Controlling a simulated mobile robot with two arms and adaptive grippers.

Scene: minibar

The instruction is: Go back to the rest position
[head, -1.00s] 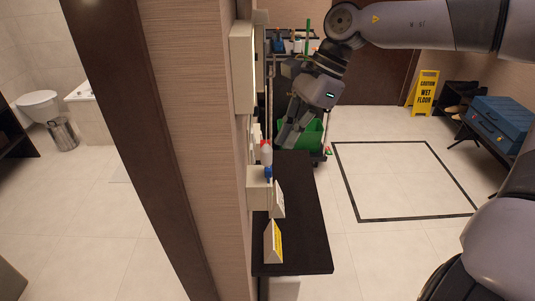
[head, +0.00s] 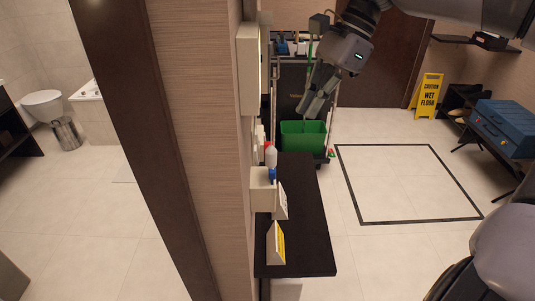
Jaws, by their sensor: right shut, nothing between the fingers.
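My right gripper (head: 318,93) hangs in the upper middle of the head view, in front of the cleaning cart and above its green bin. Its fingers point down and are shut, with nothing between them. My right arm comes in from the upper right. A grey part of my own body shows at the lower right. My left gripper is not in the view.
A dark narrow table (head: 300,235) along the wall bears a white box (head: 262,190), bottles and two small tent cards. The cart's green bin (head: 303,134) stands behind it. A wet floor sign (head: 427,96) and a blue suitcase (head: 503,125) are at right. The framed floor square (head: 405,183) is clear.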

